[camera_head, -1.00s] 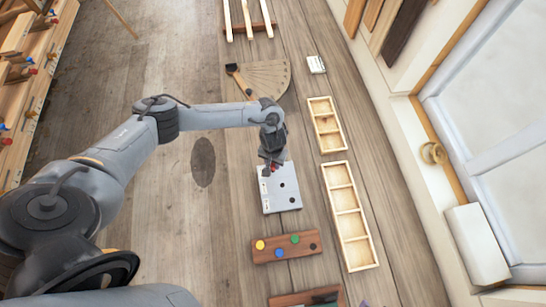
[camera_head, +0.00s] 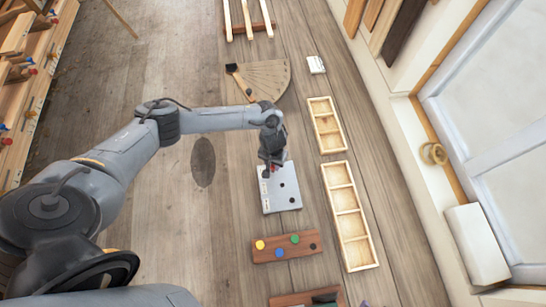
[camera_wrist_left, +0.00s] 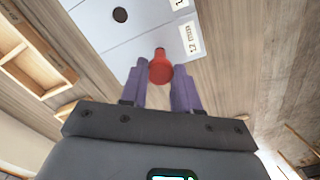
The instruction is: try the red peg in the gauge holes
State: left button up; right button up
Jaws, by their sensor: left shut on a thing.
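My left gripper (camera_head: 268,167) is over the far left part of the pale gauge plate (camera_head: 273,203). In the left wrist view the gripper fingers (camera_wrist_left: 160,90) are shut on the red peg (camera_wrist_left: 160,66), whose narrower end points toward the plate (camera_wrist_left: 100,38). The plate has dark round holes and white labels along one edge. The peg overlaps the plate near a label reading 12. Whether its end touches the plate or enters a hole, I cannot tell. My right gripper is not in view.
Two divided wooden trays, one near (camera_head: 363,268) and one farther (camera_head: 314,101), lie to the right. A fan-shaped wooden board (camera_head: 270,76) lies beyond the plate.

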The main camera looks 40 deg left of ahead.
pick_arm(q)
jog(key=shift+f, duration=0.3)
dwell(0.6)
jog(key=shift+r, duration=0.1)
jog(key=shift+r+p, duration=0.85)
jog(key=shift+p, duration=0.4)
jog(key=shift+r+p, duration=0.35)
jog(key=shift+r, duration=0.35)
